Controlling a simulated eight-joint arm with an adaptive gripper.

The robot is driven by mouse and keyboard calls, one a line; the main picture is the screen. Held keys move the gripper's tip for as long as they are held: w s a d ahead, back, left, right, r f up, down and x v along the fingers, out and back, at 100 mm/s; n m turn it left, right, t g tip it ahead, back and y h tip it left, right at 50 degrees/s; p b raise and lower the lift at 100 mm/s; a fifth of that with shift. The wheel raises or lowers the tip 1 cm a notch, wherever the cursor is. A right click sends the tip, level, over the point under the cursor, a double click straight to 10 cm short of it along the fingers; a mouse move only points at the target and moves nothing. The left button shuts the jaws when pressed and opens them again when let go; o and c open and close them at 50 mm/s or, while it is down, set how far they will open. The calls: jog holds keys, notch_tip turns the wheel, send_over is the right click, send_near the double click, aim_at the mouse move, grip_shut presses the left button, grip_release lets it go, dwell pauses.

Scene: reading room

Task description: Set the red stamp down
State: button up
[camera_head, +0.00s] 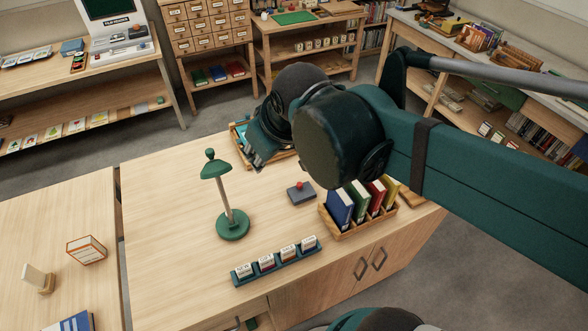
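My gripper (256,157) hangs over the far part of the wooden desk, its fingers pointing down and left. The fingers are small and dark, and I cannot tell whether they are open or hold anything. A small red knob (299,185) stands on a dark grey-blue block (302,195) on the desk, right of and nearer than my gripper. This may be the red stamp, but I cannot be sure. A dark teal rack (262,277) at the front of the desk holds several white labelled blocks (289,250).
A green lamp (232,222) stands on the desk left of the red knob. A wooden box of books (362,231) is to the right. A wooden tray (282,162) lies partly behind my gripper. The desk's left part (165,235) is clear.

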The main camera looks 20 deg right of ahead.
jog(key=s+d+f+m, duration=0.3)
jog(key=s+d, duration=0.2)
jog(key=shift+s+d+f+m+t+h, duration=0.15)
jog(key=shift+d+f+m+t+h, duration=0.15)
jog(key=shift+m+t+h, duration=0.1)
